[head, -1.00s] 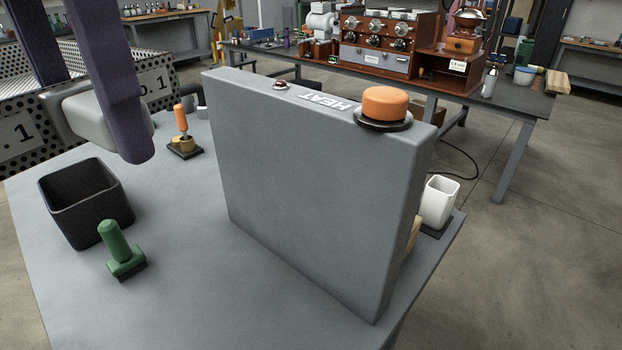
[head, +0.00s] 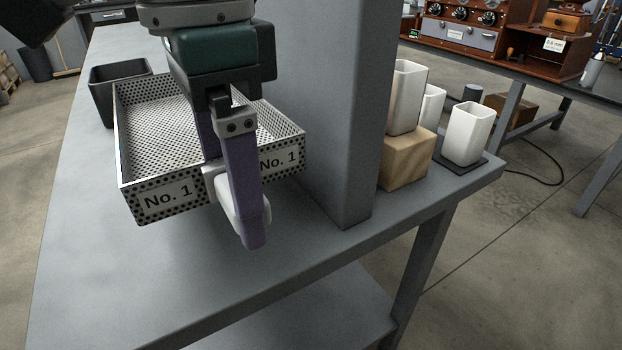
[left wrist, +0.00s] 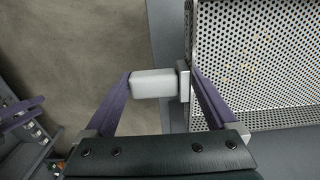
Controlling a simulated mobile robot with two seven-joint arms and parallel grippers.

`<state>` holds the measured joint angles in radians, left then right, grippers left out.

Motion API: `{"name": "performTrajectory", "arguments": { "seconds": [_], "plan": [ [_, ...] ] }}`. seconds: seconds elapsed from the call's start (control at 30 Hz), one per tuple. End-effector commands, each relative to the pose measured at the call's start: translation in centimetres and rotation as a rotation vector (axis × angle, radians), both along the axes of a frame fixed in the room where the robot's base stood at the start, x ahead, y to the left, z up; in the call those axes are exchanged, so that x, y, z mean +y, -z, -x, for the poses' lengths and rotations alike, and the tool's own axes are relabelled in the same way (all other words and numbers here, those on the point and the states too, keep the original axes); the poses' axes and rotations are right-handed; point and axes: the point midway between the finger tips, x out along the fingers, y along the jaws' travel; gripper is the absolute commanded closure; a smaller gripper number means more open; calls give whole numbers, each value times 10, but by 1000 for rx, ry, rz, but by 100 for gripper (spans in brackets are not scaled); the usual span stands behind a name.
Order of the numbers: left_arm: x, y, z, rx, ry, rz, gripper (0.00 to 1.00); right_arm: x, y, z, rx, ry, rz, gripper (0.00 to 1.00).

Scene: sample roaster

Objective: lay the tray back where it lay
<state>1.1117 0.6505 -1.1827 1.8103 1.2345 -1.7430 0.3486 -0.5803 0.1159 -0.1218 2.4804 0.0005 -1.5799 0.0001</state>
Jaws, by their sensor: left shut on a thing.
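In the left wrist view the handle (left wrist: 153,83) sits between both fingers, with the perforated tray (left wrist: 255,55) to the right. My right gripper is not identifiable in view.
The tall grey panel (head: 318,100) stands close right of the tray. A black bin (head: 103,95) is behind the tray. White cups (head: 468,133) and a wooden block (head: 405,158) stand right of the panel. The bench top's near left (head: 90,280) is clear.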

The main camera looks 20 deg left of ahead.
Motion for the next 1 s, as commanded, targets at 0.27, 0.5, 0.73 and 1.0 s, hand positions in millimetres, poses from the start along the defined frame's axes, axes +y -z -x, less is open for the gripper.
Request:
{"name": "performTrajectory", "arguments": {
  "seconds": [0.27, 0.5, 0.73, 1.0],
  "plan": [
    [0, 47, -1, -2, -2, -1, 98, 0, 14, 0, 0, 0, 1, 50],
    [1, 73, 0, -1, -1, -2, 98, -1, 23, 0, 0, 1, 2, 50],
    [1, 91, -1, -3, 0, -1, 98, -2, 27, 0, -1, -1, 4, 50],
    [0, 93, -1, -2, -1, -1, 98, -3, 25, 0, 0, -3, 10, 50]
  ]
}}
